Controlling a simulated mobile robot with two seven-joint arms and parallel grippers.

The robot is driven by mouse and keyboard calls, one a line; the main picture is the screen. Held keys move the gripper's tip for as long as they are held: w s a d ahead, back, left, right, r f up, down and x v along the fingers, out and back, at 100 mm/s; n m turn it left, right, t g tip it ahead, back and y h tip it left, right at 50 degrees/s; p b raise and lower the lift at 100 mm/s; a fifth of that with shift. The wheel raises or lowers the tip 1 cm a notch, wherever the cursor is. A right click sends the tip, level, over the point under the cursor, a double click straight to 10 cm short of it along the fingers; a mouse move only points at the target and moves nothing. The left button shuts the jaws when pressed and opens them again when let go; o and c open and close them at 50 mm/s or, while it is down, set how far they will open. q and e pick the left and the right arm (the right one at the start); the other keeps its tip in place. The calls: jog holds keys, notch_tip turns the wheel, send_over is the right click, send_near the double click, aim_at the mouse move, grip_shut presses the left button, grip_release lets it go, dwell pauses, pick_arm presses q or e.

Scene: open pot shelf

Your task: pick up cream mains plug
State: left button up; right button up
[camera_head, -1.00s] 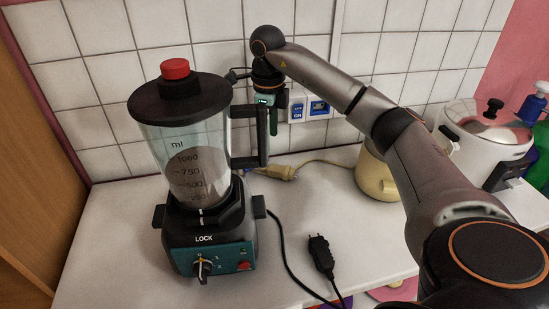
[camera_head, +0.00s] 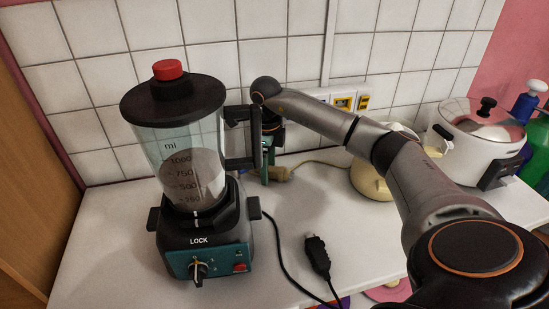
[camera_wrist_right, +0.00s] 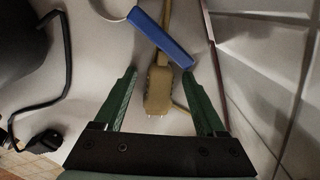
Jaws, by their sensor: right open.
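The cream mains plug (camera_head: 280,173) lies on the white counter near the tiled wall, behind the blender, with its cord running right. In the right wrist view the plug (camera_wrist_right: 158,92) sits between the two green fingers, its pins towards the palm, with a gap to each finger. My right gripper (camera_head: 267,178) is open and low at the plug, pointing down. In the head view its fingers partly hide the plug's left end. My left gripper is not in view.
The blender (camera_head: 190,170) stands close left of my right gripper. A black plug (camera_head: 317,256) and its cord lie in front. A cream appliance (camera_head: 372,180) and a white cooker (camera_head: 478,140) stand right. A blue bar (camera_wrist_right: 160,40) crosses the cream cord in the wrist view.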

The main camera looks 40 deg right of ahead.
grip_shut()
dwell(0.4)
